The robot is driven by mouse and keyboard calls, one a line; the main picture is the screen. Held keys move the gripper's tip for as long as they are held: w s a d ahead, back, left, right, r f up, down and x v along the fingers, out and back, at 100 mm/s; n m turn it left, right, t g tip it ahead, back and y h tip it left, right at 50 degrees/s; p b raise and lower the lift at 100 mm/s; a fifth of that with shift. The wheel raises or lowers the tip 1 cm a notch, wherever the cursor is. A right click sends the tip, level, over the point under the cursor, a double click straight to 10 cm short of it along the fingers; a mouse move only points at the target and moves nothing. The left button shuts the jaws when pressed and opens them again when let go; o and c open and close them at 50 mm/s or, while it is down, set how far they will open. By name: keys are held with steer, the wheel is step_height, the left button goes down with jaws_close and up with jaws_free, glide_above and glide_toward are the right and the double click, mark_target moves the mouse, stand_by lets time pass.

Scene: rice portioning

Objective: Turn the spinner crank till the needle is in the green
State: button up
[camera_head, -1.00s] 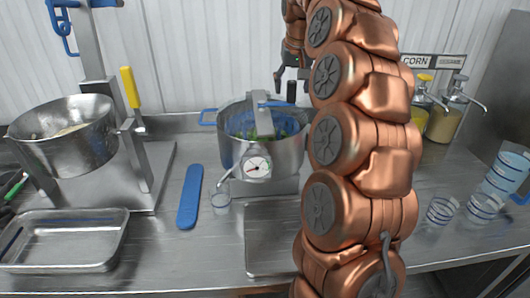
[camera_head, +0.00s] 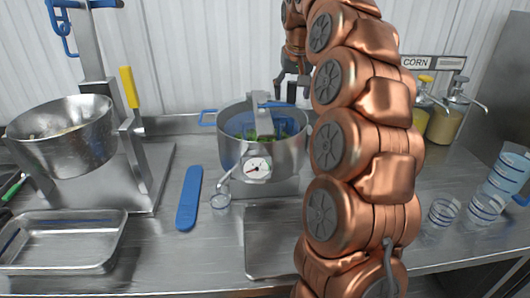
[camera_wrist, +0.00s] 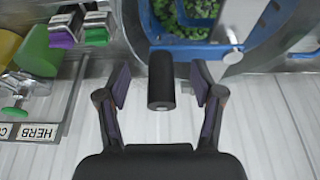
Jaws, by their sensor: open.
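The spinner (camera_head: 240,150) is a steel pot with a blue inner basket and green leaves in it, at the back middle of the counter. A crank bar (camera_head: 259,112) lies across its top. The black upright crank knob (camera_wrist: 161,80) stands between my fingers in the wrist view, with a gap on each side. My gripper (camera_head: 292,88) is open around the knob at the pot's back right. The white dial (camera_head: 257,168) is on the pot's front. Its needle is too small to read surely against the coloured zones. My arm hides the pot's right side.
A steel bowl (camera_head: 62,140) on a stand and an empty steel tray (camera_head: 62,255) are at left. Pump dispensers (camera_head: 448,118) and clear cups (camera_head: 440,213) are at right.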

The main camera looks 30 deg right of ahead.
steer(key=shift+f+b, duration=0.4)
steer(key=shift+f, duration=0.25)
steer(key=shift+r, duration=0.2)
steer(key=shift+r+p, duration=0.25)
steer(key=shift+p, duration=0.05)
stand_by(0.3)
steer(key=c, duration=1.1)
